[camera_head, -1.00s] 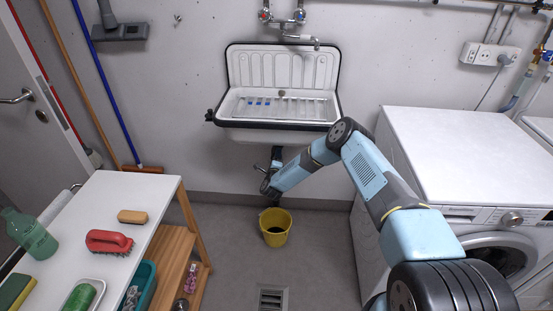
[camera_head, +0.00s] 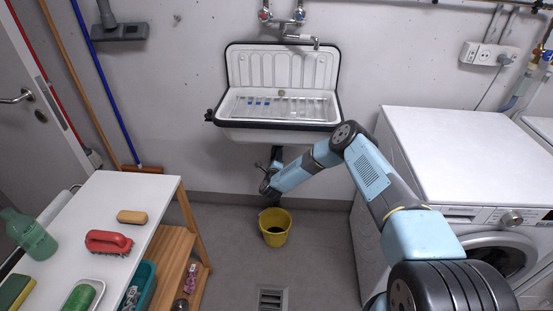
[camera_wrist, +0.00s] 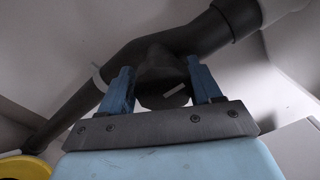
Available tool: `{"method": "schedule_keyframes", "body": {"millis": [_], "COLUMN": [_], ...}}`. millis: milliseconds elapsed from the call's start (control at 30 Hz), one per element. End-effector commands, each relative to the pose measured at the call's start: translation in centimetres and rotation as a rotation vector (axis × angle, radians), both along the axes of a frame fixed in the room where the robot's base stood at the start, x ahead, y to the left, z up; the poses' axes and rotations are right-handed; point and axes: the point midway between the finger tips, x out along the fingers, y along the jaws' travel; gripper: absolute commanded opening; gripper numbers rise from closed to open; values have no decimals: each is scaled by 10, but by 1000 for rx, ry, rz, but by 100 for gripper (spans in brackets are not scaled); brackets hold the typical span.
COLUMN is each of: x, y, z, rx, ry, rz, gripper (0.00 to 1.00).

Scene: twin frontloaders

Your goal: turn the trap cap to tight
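In the wrist view the trap cap (camera_wrist: 163,88) is a dark round piece under the dark drain pipe (camera_wrist: 120,72), with a short pale mark on its face, slightly tilted from level. My gripper (camera_wrist: 163,80) has one blue finger on each side of the cap, and both appear to press against it. In the head view my gripper end (camera_head: 266,186) is below the sink, beside the trap pipe (camera_head: 277,153). The cap itself is hidden there by my wrist.
The white sink (camera_head: 281,108) hangs on the wall above my gripper. A yellow bucket (camera_head: 275,238) stands on the floor below it. A white washing machine (camera_head: 455,150) is at right, and a white-topped table (camera_head: 150,195) at left. The floor between is clear around a drain grate (camera_head: 271,298).

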Motion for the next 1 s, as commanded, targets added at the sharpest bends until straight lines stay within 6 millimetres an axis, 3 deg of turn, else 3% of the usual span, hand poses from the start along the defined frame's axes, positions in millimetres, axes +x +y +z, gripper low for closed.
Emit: {"method": "schedule_keyframes", "body": {"millis": [200, 567, 1000], "x": [0, -7, -86], "y": [0, 1, 4], "z": [0, 0, -4], "rx": [-1, -1, -1], "ry": [-1, 0, 0], "rz": [-1, 1, 1], "gripper": [82, 82, 82]}}
